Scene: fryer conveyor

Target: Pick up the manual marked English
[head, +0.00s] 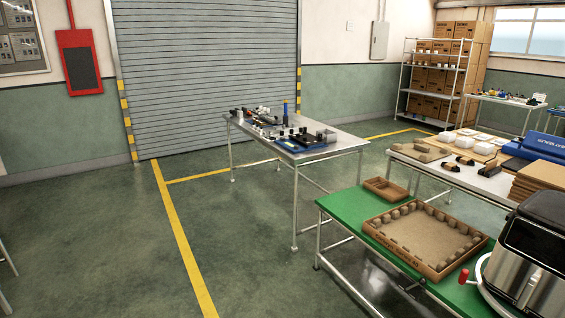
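I cannot make out a manual marked English in the head view. Small white items (483,147) lie on the table at the right, but they are too small to tell what they are. Neither of my grippers shows in the head view.
A green table (345,205) at the lower right bears a cardboard tray (420,240), a smaller box (386,189) and a black and silver fryer (530,262). A metal table (335,148) with tools stands mid-floor. Shelves (430,90) stand far right.

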